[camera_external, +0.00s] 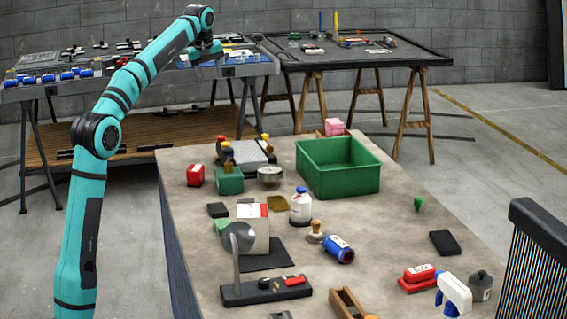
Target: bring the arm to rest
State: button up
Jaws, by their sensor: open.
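My teal arm rises along the left side of the view, bends at its elbow and stretches up and to the right. My gripper (208,58) is at the far end of the arm and points down. It shows small against the back left table (215,71), beyond and above the near workbench (395,215). Its jaws look open. I see nothing held between them, though the fingers are hard to make out at this size.
A dark trestle table (415,58) stands behind.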

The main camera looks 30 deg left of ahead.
jog(key=s+r+m+t, duration=0.2)
jog(key=s+m+t, duration=0.4)
jog(key=s, duration=1.6)
jog(key=s+f+m+t, duration=0.1)
jog(key=s+f, duration=0.3)
jog(key=s, duration=0.4)
jog(key=s+d+f+m+t, duration=0.1)
jog(key=s+f+t, duration=0.3)
jog(key=s, duration=0.4)
jog(key=s+f+m+t, duration=0.2)
jog(key=s+f, duration=0.3)
jog(key=s, duration=0.3)
jog(key=shift+d+t, duration=0.2)
jog(key=shift+t, duration=0.4)
jog(key=shift+w, duration=0.1)
